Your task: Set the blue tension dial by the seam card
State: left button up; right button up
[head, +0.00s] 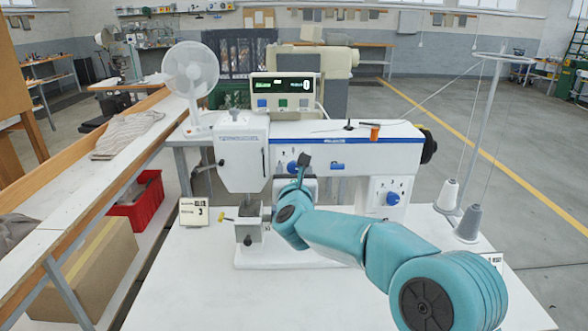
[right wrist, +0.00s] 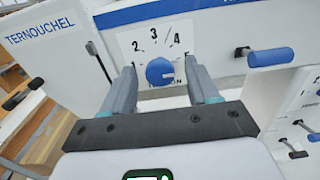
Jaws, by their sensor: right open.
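The blue tension dial (right wrist: 160,71) sits on a white plate numbered around it on the machine's front, with 2, 3 and 4 clear. Its pointer setting cannot be made out. The dial also shows in the head view (head: 292,167), close to my gripper. My right gripper (right wrist: 161,68) is open, its two fingers on either side of the dial, apparently not closed on it. In the head view my right gripper (head: 301,170) is small and partly hidden by its arm. My left gripper is not in view.
The white sewing machine (head: 240,150) stands on a white table (head: 190,290). A blue knob (right wrist: 270,57) is right of the dial, and another blue dial (head: 392,198) is lower right. Thread cones (head: 468,223) stand at right. A fan (head: 190,70) is behind left.

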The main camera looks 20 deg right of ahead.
jog(key=c, duration=1)
